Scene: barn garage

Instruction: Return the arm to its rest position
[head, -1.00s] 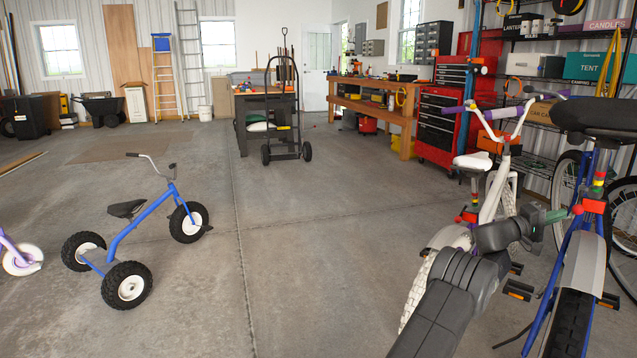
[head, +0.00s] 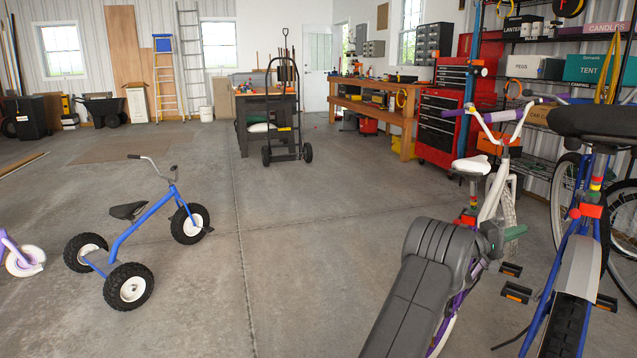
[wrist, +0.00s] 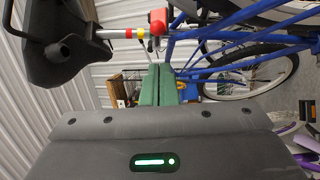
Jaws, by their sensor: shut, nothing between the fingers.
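My gripper (head: 514,233) has green fingers and is at the right of the head view, in front of the white and purple bike (head: 497,190). Part of that bike is hidden behind my arm. In the wrist view my gripper (wrist: 157,84) shows its two green fingers pressed together, with nothing between them. The blue bike (head: 566,270) stands to the right of my gripper in the head view. In the wrist view its black saddle (wrist: 62,45) and banded seat post (wrist: 125,33) lie beyond the fingertips. I see no contact with either bike.
A blue tricycle (head: 140,235) stands on the left. A hand truck (head: 284,110) stands before a dark workbench. A red tool chest (head: 446,112) and shelves (head: 560,60) line the right side. The middle floor (head: 310,250) is clear.

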